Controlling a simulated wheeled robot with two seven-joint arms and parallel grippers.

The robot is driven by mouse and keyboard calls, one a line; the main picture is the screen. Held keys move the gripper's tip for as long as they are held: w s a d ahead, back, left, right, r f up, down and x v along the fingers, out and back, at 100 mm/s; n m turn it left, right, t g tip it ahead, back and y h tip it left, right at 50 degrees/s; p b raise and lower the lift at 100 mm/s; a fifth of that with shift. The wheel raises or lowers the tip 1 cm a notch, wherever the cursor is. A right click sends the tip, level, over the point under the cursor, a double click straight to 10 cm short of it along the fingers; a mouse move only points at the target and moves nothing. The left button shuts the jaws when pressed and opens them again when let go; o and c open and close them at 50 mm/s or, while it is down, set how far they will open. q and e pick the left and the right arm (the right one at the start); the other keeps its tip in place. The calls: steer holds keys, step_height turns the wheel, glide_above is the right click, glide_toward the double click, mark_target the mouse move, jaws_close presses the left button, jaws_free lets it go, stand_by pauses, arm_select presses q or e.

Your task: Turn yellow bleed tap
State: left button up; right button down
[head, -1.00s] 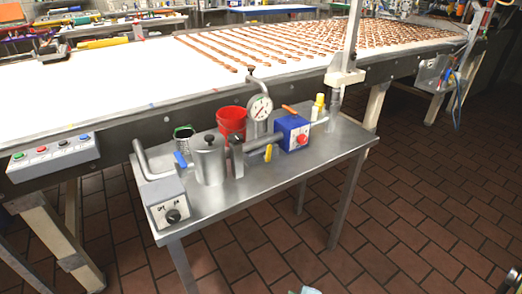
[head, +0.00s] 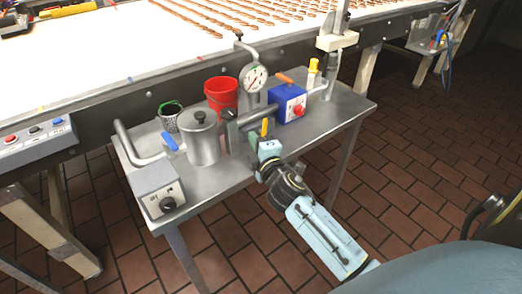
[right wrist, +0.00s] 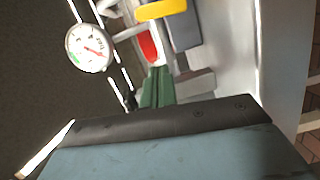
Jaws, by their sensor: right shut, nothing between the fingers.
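The yellow bleed tap (head: 264,128) stands as a small upright lever at the front of the pipework on the steel table. It also shows at the top of the right wrist view (right wrist: 162,9). My right gripper (head: 255,140) is close to the tap, just below and in front of it. Its green fingers (right wrist: 158,88) are shut with nothing between them, pointing toward the yellow lever. I cannot tell whether they touch it. My left gripper is not in view.
On the steel table (head: 235,182) stand a metal pot (head: 202,142), a red bucket (head: 222,92), a pressure gauge (head: 254,77), a blue box (head: 287,105) and a grey control box (head: 155,190). The conveyor (head: 120,60) runs behind. The floor in front is clear.

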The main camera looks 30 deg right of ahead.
mark_target(262, 130)
steer(key=w, duration=0.3)
steer(key=shift+w+d, duration=0.25)
steer(key=shift+d, duration=0.05)
steer(key=d, duration=0.2)
steer(key=shift+d+f, duration=0.25)
steer(key=shift+d, duration=0.1)
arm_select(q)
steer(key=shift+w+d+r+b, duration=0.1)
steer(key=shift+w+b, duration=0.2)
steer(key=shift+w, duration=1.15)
arm_select(e)
steer(key=shift+d, duration=0.6)
arm_select(q)
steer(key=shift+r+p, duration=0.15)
steer(key=shift+p, duration=0.15)
